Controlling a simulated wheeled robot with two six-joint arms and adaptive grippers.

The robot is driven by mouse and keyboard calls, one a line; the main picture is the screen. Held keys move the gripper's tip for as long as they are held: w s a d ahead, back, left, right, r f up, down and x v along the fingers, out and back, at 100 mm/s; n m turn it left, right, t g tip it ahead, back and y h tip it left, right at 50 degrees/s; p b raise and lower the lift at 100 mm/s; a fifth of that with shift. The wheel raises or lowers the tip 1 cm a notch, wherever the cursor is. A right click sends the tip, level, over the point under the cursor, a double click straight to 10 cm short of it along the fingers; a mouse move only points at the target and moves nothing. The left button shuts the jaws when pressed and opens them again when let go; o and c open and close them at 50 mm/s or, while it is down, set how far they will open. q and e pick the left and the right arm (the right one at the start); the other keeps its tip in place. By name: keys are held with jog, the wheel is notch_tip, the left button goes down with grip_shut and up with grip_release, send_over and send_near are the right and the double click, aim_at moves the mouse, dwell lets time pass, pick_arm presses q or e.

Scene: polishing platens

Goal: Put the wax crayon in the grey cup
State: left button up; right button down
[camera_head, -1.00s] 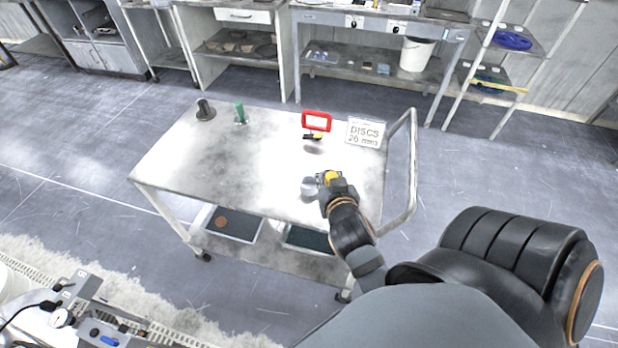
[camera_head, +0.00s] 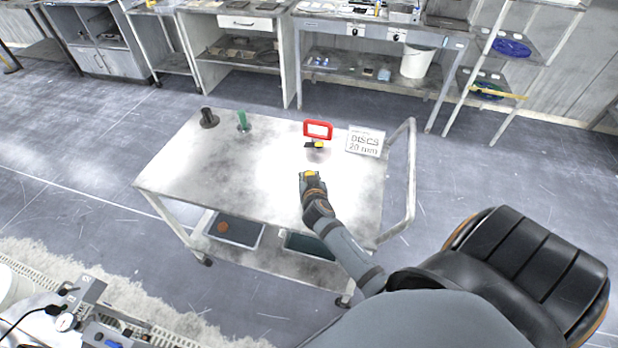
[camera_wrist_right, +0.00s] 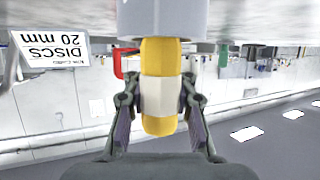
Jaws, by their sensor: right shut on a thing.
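The wax crayon (camera_wrist_right: 158,58), yellow with a white band, stands between the fingers of my right gripper (camera_wrist_right: 160,95), which is shut on it. The wrist view is upside down. The grey cup (camera_wrist_right: 162,16) shows at its top edge, and the crayon's far end meets the cup's rim line and is hidden by the cup. I cannot tell how deep it reaches. In the head view my right gripper (camera_head: 309,180) is over the middle right of the cart and hides the cup. My left gripper is not in view.
The cart top (camera_head: 240,175) is clear at left and centre. A red frame (camera_head: 318,130), a black and yellow item (camera_head: 314,145) and a DISCS 20 mm sign (camera_head: 365,141) stand behind the gripper. A dark peg (camera_head: 208,118) and a green one (camera_head: 243,121) stand at the back left.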

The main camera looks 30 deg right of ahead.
jog(key=shift+f, duration=0.85)
jog(key=c, duration=1.1)
grip_release()
jog(key=shift+f, duration=0.1)
